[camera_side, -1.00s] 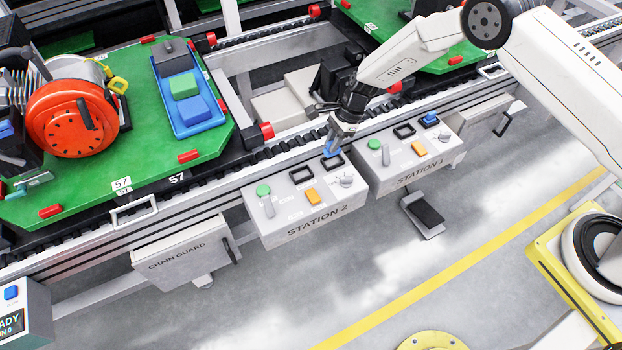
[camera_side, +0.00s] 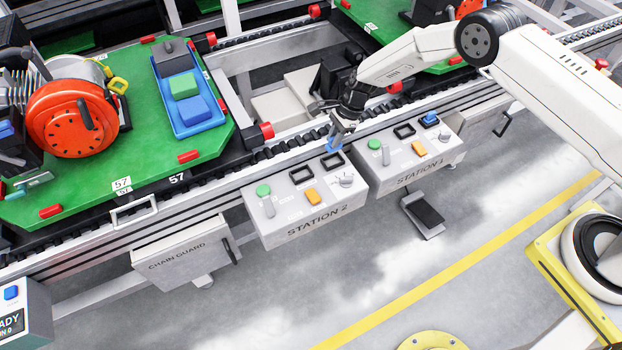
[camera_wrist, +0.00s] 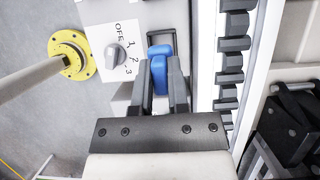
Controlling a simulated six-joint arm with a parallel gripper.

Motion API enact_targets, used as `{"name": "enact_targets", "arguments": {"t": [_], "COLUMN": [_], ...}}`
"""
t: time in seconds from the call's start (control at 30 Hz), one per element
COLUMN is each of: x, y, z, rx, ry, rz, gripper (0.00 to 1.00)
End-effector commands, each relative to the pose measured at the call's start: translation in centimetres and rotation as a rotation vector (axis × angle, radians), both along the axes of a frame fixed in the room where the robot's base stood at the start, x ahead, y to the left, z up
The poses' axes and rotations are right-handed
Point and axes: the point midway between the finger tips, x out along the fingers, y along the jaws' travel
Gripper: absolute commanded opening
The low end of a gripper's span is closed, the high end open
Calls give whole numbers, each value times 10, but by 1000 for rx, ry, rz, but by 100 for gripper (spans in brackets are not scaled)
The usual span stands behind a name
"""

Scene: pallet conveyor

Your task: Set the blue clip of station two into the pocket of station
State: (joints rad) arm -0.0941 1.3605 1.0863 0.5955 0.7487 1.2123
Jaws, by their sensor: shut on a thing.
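My gripper (camera_side: 339,131) is shut on the blue clip (camera_side: 333,143), pointing down above the station two box (camera_side: 310,220). The clip is at the right pocket (camera_side: 334,164), a black frame near the back right of that box. I cannot tell whether the clip touches the frame. In the wrist view, the blue clip (camera_wrist: 160,62) sits between the two fingers of my gripper (camera_wrist: 161,72), with part of the black frame showing beyond it. The left black-framed pocket (camera_side: 301,174) of station two looks empty.
Station two carries a green button (camera_side: 263,190), an orange button (camera_side: 312,195) and a rotary knob (camera_side: 346,180). The station one box (camera_side: 415,155) stands close on the right, with another blue clip (camera_side: 430,119). The conveyor rail (camera_side: 285,155) runs close behind.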

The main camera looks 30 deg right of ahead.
Motion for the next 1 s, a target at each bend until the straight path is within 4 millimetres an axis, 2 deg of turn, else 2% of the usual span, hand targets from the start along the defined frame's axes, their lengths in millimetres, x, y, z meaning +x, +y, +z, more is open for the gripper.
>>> {"name": "enact_targets", "arguments": {"t": [1.0], "x": [0], "y": [0], "z": [-43], "rx": [1], "ry": [-1], "rz": [0], "gripper": [0]}}
